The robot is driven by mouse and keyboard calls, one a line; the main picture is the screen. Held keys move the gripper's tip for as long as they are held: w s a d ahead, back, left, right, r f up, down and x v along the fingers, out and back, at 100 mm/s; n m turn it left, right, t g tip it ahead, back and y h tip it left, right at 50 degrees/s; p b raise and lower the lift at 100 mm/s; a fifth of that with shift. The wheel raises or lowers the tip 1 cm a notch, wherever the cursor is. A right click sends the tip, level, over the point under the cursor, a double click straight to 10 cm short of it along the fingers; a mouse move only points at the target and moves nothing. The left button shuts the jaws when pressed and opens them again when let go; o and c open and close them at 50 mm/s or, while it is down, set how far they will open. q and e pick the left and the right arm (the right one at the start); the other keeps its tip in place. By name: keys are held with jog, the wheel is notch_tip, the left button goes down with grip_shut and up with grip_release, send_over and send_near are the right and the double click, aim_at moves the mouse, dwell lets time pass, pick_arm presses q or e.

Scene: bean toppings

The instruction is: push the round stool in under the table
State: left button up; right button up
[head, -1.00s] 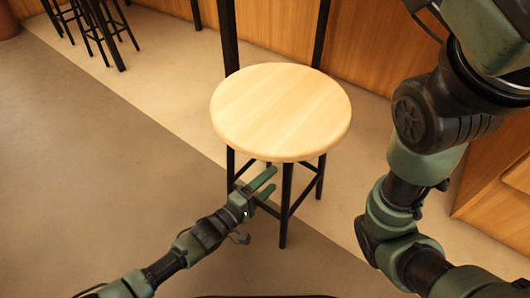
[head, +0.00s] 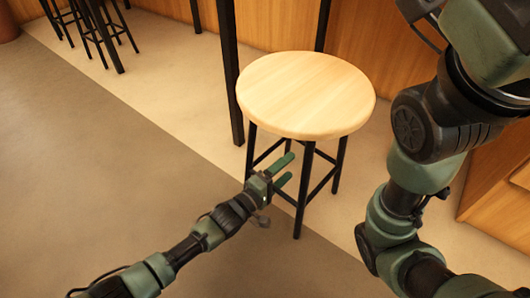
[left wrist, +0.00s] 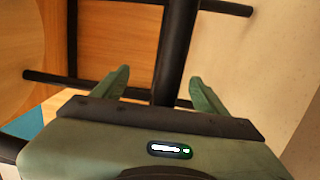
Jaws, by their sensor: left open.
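The round stool has a pale wooden seat (head: 306,94) and black legs joined by rungs. It stands upright in the middle of the head view. My left gripper (head: 291,167) is open at the stool's near side, below the seat, with its fingers by the front leg. In the left wrist view, a black stool leg (left wrist: 174,55) runs between the open fingers (left wrist: 160,82); I cannot tell whether they touch it. A tall black post (head: 230,75), apparently a table leg, stands just left of the stool. The tabletop is not in view. My right gripper is out of view.
A wooden panel wall (head: 270,25) runs behind the stool. A wooden cabinet (head: 495,175) stands at the right, partly behind my right arm. Other black stool legs (head: 90,30) stand at the far left. The floor at left is clear.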

pick_arm(q)
jog(key=shift+b+x, duration=2.55)
jog(key=shift+x, duration=5.6)
jog(key=p+v, duration=1)
jog(key=v, duration=0.2)
jog(key=shift+s+p, duration=0.2)
jog(key=shift+p, duration=0.1)
jog(key=shift+a, duration=0.1)
